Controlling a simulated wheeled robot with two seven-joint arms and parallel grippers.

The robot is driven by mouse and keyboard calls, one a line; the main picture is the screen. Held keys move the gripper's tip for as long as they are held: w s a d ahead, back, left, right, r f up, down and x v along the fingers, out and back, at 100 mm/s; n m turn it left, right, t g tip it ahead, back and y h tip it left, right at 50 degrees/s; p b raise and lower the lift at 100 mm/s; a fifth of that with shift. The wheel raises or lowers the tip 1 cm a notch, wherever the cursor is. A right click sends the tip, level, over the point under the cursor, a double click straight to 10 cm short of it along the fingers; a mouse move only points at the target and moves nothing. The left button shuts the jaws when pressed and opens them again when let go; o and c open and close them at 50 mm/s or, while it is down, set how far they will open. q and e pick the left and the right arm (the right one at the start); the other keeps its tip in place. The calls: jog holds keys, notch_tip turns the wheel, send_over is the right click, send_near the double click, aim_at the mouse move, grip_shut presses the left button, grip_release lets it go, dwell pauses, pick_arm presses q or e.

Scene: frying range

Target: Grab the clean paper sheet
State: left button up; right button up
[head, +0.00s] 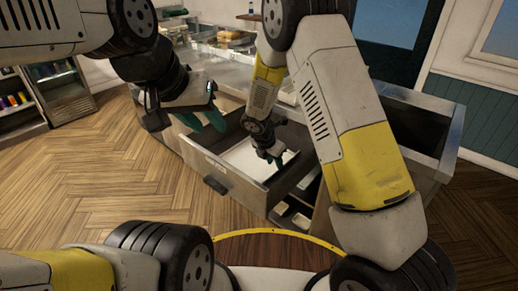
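The clean paper sheet (247,157) is white and lies flat inside an open drawer (222,178) of the metal counter.
Below the open drawer, a lower compartment (294,214) holds several small containers. The metal counter (425,165) extends to the right, and its top carries food items at the back. A drinks fridge (60,85) stands at the far left. The wooden floor (90,170) on the left is clear.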

aim_at(277, 171)
jog(key=shift+x, duration=1.95)
jog(key=shift+s+d, duration=0.1)
jog(key=shift+s, duration=0.1)
grip_shut()
